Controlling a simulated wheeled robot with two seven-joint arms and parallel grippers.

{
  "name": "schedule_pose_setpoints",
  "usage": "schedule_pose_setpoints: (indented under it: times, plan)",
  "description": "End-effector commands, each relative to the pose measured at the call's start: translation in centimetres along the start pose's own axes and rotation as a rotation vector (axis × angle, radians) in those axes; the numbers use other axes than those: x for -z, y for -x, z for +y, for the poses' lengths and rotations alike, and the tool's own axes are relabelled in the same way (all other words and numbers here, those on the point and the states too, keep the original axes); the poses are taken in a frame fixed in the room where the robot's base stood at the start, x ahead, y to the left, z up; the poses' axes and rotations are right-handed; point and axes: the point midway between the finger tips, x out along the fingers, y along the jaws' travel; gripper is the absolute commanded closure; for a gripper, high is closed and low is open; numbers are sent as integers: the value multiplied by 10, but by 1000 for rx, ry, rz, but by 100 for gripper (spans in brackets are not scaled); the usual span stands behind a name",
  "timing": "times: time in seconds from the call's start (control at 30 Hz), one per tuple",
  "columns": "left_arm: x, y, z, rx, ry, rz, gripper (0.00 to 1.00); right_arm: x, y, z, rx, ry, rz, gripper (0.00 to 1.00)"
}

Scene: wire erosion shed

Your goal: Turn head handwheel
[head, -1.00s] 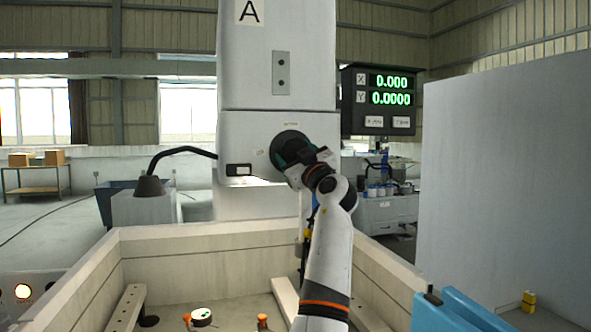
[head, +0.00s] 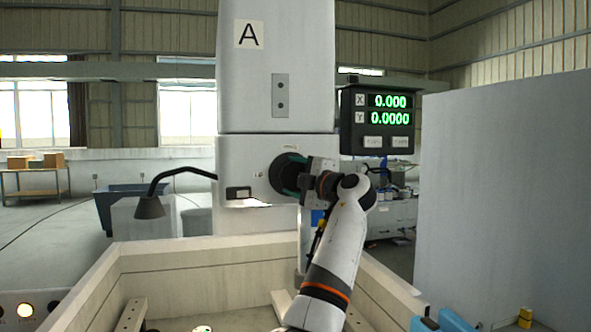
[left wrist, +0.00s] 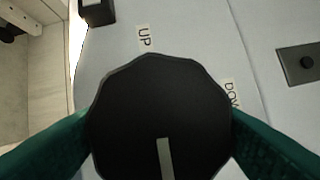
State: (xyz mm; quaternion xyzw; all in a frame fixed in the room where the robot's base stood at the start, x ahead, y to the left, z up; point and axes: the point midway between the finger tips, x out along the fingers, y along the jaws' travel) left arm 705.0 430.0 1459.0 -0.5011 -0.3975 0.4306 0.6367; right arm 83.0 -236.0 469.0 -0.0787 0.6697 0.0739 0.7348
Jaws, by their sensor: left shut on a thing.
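The head handwheel (head: 288,172) is a dark round knob on the front of the white machine head (head: 245,155). In the left wrist view the handwheel (left wrist: 160,105) is black with a scalloped rim and a pale index mark pointing toward the lower part of the picture. My left gripper (head: 297,176) is shut on the handwheel. Its green fingers (left wrist: 160,130) press on the rim from both sides. An "UP" label (left wrist: 144,38) and a partly hidden "DOWN" label (left wrist: 232,93) sit beside the wheel. My right gripper is not in view.
A black gooseneck lamp (head: 150,207) hangs to the left. The pale tank wall (head: 200,258) stands below. A tall grey panel (head: 500,190) blocks the right side.

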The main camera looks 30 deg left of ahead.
Motion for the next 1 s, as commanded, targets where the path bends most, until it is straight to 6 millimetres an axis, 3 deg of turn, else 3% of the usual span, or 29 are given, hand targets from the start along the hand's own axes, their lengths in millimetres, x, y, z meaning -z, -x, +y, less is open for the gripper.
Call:
schedule_pose_setpoints:
  times: [0.43, 1.0]
  plan:
    - [-1, 0, -5, -110, 277, 3, 58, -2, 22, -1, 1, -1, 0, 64]
    - [-1, 0, -4, -138, 349, 4, 58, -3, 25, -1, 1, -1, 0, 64]
